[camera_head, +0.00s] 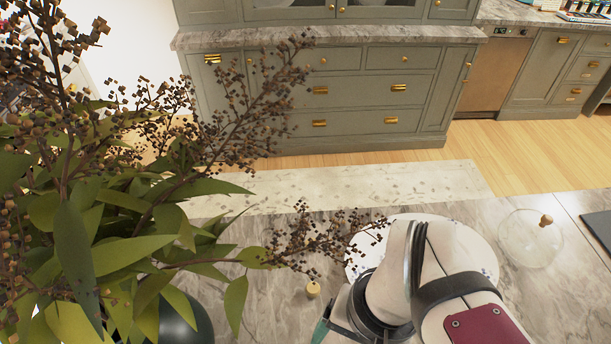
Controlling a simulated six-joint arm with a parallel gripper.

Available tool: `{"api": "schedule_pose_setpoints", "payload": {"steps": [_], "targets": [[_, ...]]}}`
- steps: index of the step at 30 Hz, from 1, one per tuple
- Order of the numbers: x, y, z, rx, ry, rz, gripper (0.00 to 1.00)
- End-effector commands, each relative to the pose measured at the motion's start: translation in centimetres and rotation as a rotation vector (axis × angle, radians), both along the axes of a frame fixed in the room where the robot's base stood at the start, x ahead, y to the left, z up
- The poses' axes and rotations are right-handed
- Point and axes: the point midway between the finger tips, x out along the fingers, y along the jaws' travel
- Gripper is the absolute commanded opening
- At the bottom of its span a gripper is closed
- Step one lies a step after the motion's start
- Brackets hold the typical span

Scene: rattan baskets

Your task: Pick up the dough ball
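A small round beige-yellow thing (313,289), which looks like the dough ball, sits on the grey marble counter (270,265) at the lower middle. It is small, and its details are hard to make out. My arm, pale with dark bands and a dark red panel, reaches in from the lower right, just to the right of this ball. The fingers of my gripper do not show; the arm's end runs out of the bottom of the picture or is hidden by its own links.
A large leafy plant with berry twigs (110,250) in a dark vase (185,320) fills the left. A round white plate (470,235) lies partly behind my arm. A clear glass lid (528,250) with a wooden knob stands right. A dark slab (599,229) lies at the right edge.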

Motion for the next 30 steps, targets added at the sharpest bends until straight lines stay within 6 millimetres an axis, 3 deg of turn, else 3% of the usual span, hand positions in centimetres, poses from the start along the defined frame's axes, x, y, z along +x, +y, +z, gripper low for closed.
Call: {"api": "schedule_pose_setpoints", "payload": {"steps": [5, 8, 11, 13, 15, 19, 23, 26, 30], "targets": [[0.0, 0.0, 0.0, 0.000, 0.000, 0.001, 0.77], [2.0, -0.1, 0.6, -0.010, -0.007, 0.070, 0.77], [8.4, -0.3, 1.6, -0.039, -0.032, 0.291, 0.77], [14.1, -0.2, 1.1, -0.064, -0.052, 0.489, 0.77], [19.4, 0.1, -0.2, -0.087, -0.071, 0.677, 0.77], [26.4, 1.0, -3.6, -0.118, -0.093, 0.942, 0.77], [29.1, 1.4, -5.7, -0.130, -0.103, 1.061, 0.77], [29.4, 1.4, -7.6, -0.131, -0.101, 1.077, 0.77], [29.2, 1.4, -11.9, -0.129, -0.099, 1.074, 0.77]]}}
